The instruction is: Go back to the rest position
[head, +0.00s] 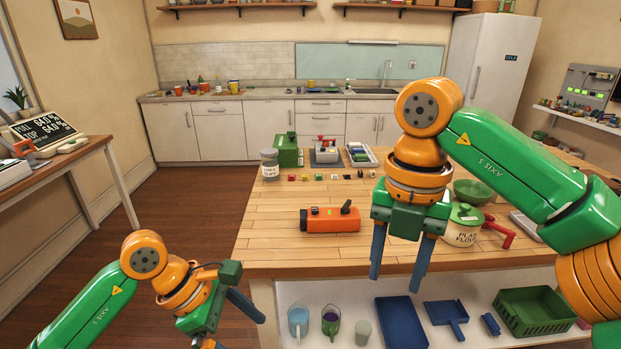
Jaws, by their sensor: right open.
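My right gripper (396,282) hangs over the front edge of the wooden table (270,238), fingers pointing down and spread apart with nothing between them. It is right of the orange cylindrical device (330,220) and left of the white flour canister (460,230) with a green lid. My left gripper (230,325) is low at the lower left, left of the table, over the wooden floor. One dark finger of it shows clearly; the rest is partly hidden or cut off by the frame's bottom edge, so its opening is unclear.
A shelf under the tabletop holds cups, a blue tray (401,322), a blue dustpan (447,313) and a green crate (535,310). A green box (286,152) and several small items stand at the table's far side. Open floor (185,225) lies left of the table.

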